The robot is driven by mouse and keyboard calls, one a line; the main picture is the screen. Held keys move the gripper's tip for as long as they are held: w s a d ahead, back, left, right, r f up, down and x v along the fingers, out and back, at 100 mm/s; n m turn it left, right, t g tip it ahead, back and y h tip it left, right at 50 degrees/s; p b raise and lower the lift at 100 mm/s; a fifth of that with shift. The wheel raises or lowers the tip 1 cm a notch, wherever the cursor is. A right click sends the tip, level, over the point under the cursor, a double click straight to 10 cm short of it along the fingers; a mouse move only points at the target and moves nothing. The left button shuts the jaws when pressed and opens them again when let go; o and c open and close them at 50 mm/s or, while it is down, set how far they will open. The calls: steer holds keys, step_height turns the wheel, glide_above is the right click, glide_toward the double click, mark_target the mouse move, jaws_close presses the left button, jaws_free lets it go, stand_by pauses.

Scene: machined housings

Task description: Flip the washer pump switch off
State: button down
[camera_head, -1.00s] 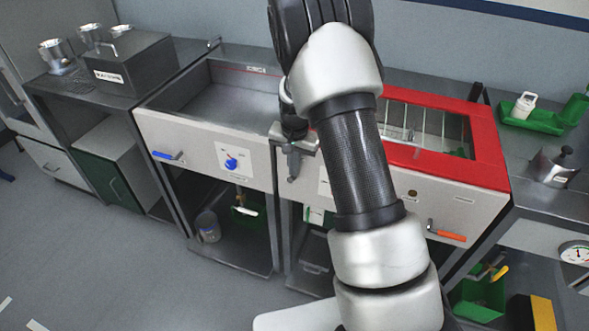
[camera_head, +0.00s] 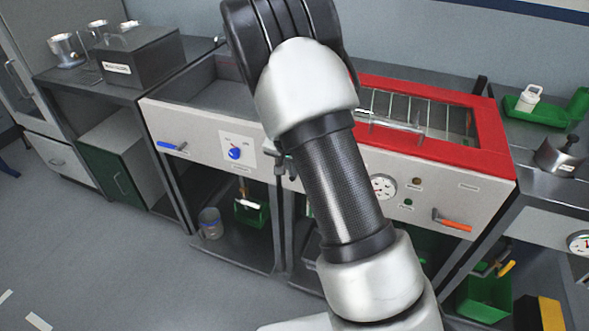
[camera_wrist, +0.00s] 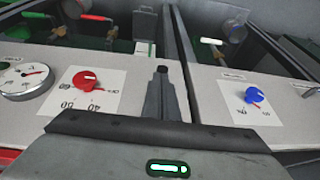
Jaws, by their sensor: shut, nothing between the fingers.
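A blue knob (camera_head: 234,153) sits on a white plate on the left front panel; it also shows at the right in the wrist view (camera_wrist: 254,95). A red knob (camera_wrist: 86,80) on a numbered white plate is at the left in the wrist view; my arm hides it in the head view. I cannot tell which control is the washer pump switch, as the small labels are unreadable. My gripper (camera_wrist: 160,76) is shut and empty, between the two knobs near the gap between the units, and touches neither knob. In the head view my arm mostly hides it.
A round gauge (camera_head: 383,187) and small panel buttons (camera_head: 416,181) lie right of my arm. A blue lever handle (camera_head: 172,147) and an orange one (camera_head: 455,223) stick out from the panels. A red-framed lid (camera_head: 490,130) tops the right unit. The floor in front is clear.

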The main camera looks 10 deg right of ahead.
steer(key=shift+s+a+f+t, duration=0.2)
steer(key=shift+a+f+t, duration=0.05)
steer(key=shift+f+t, duration=0.2)
steer(key=shift+s+a+f+b, duration=0.1)
steer(key=shift+s+f+b, duration=0.05)
steer(key=shift+f+b, duration=0.45)
steer(key=shift+s+f+b, duration=0.1)
steer(key=shift+f+b, duration=0.4)
steer(key=shift+f, duration=0.1)
steer(key=shift+w+d+r, duration=0.35)
steer(key=shift+w+d, duration=0.05)
steer(key=shift+w, duration=0.15)
steer(key=shift+r, duration=0.1)
